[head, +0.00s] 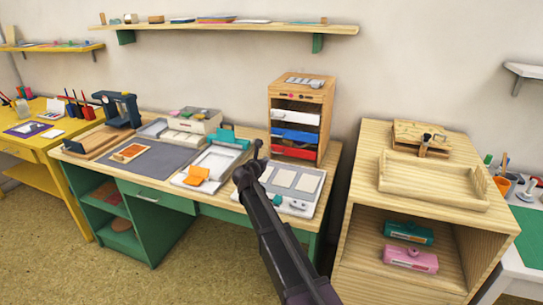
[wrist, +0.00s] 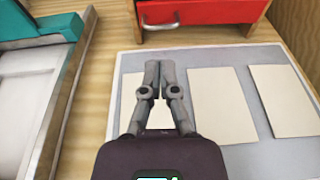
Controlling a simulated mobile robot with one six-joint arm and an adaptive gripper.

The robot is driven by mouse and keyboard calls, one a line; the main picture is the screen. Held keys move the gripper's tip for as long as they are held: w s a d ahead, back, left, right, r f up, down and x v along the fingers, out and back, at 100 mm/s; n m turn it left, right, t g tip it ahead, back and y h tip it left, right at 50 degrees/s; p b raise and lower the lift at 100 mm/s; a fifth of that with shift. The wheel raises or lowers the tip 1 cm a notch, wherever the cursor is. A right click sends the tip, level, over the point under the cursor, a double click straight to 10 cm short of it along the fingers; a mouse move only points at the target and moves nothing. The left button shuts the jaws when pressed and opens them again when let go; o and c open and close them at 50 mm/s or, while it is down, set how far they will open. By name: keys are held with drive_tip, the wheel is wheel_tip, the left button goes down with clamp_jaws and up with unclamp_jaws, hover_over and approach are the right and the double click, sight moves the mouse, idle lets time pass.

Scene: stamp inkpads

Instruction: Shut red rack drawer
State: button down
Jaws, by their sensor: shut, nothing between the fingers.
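The wooden rack (head: 318,98) stands at the back right of the green desk, with white, blue and red drawers stacked in it. The red drawer (head: 292,152) is the lowest; its front and metal handle also show at the top of the wrist view (wrist: 215,12). I cannot tell exactly how far it stands out. My gripper (head: 258,147) is shut and empty, left of and in front of the rack in the head view. In the wrist view its fingertips (wrist: 159,68) lie together, pointing toward the red drawer's handle, with a gap between.
A grey board (head: 318,183) with several pale cards lies below my gripper. A teal-ended tray (head: 213,163) with an orange item is to its left. A wooden cabinet (head: 363,205) stands close on the right. The white drawer (head: 296,117) is above the blue one (head: 294,135).

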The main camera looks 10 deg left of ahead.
drive_tip(key=shift+p+v, duration=0.45)
drive_tip(key=shift+v, duration=2.25)
drive_tip(key=shift+s, duration=0.1)
